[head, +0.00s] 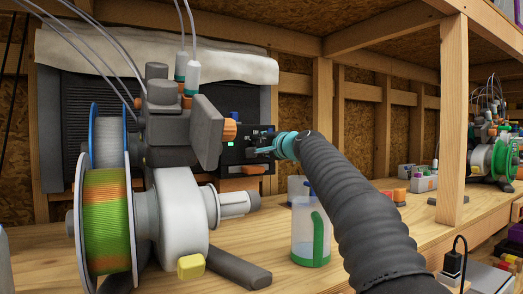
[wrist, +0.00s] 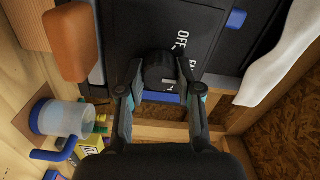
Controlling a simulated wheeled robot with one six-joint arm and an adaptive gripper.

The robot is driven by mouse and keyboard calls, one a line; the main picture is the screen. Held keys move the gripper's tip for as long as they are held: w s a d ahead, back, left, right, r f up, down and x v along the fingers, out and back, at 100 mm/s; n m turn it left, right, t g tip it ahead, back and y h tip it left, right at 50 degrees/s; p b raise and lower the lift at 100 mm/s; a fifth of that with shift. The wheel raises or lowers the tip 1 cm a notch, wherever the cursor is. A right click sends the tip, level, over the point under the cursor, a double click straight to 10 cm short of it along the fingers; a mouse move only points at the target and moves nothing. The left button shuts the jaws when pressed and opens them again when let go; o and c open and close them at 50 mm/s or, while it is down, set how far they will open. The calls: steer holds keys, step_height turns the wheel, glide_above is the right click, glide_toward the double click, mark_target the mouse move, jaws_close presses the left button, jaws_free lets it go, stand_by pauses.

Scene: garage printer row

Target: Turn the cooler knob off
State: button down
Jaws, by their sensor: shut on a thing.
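The cooler knob (wrist: 158,66) is a round black knob on a dark panel (wrist: 120,25) in the wrist view. It has a small white mark on the side nearer my gripper. White "OFF" lettering is printed beside it, and a second label is partly hidden by the knob and a finger. My gripper (wrist: 163,80) has one finger on each side of the knob and is shut on it. In the head view my gripper (head: 266,150) reaches the dark panel (head: 232,155) from the right, and I cannot make out the knob there.
A printer with a green and orange filament spool (head: 106,220) stands left of my gripper. A clear jug with a green handle (head: 309,235) stands on the wooden bench below my arm. A wooden post (head: 453,120) rises at right. A pale cloth (wrist: 284,55) hangs near the panel.

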steer(key=n+b, duration=0.2)
steer(key=n, duration=0.4)
steer(key=n+b, duration=0.1)
steer(key=n, duration=0.4)
steer(key=shift+n, duration=0.4)
stand_by(0.3)
steer(key=c, duration=0.8)
jaws_free()
steer(key=shift+a, duration=0.1)
steer(key=shift+o, duration=0.2)
steer(key=shift+s+r, duration=0.1)
steer(key=shift+s, duration=0.1)
steer(key=shift+s+d+r, duration=0.1)
steer(key=shift+s+d, duration=0.35)
steer(key=shift+s, duration=0.05)
steer(key=v, duration=1)
steer(key=shift+s+d, duration=0.2)
